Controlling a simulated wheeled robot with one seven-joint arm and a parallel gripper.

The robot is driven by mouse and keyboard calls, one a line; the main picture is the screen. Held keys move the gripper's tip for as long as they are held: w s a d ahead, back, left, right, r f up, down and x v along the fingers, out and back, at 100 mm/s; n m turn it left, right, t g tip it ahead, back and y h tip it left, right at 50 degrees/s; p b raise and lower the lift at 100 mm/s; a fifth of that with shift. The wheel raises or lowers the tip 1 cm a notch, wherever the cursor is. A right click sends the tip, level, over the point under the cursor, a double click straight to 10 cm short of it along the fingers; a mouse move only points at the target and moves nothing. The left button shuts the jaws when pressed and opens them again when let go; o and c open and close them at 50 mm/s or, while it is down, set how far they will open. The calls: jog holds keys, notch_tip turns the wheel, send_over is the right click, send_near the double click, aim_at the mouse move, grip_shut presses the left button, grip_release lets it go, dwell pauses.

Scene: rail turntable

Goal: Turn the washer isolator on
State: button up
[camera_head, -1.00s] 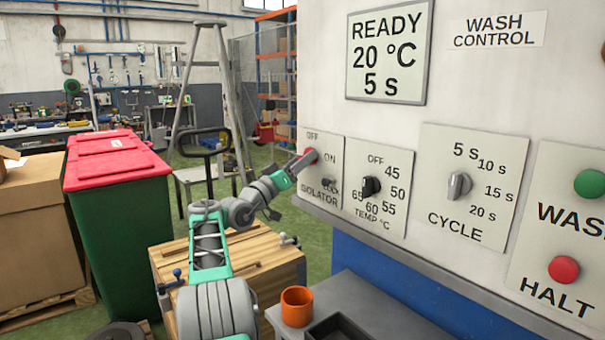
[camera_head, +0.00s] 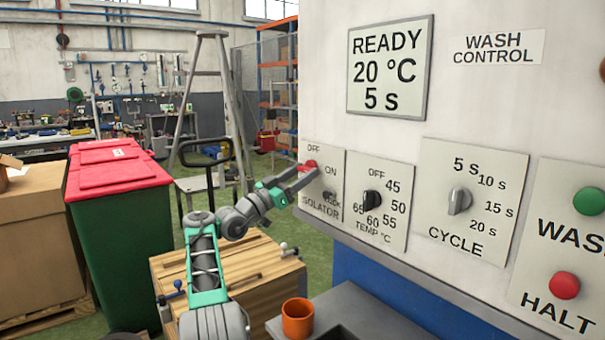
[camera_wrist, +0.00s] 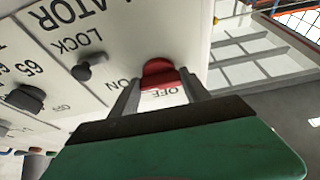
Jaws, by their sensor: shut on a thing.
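The isolator plate (camera_head: 318,205) is at the left end of the wash control panel, marked OFF, ON and LOCK. Its red knob (camera_head: 309,166) is at the plate's top left, partly hidden by my gripper (camera_head: 304,172). In the wrist view the red knob (camera_wrist: 160,73) sits between my two fingers (camera_wrist: 160,92), which are shut on it. The OFF word shows close by the knob, with ON beside it. A small dark lock knob (camera_wrist: 92,67) is on the same plate. The knob's exact pointing cannot be told.
The black temperature knob (camera_head: 372,200) and grey cycle knob (camera_head: 459,200) are to the right. The display (camera_head: 390,65) reads READY, 20 °C, 5 s. Green wash (camera_head: 588,201) and red halt (camera_head: 565,285) buttons are further right. An orange cup (camera_head: 297,318) stands on the ledge below.

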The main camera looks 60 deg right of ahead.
jog(key=shift+s+r, duration=0.1)
jog(key=o, duration=1.4)
jog(key=b+v, duration=0.1)
jog(key=v, duration=0.7)
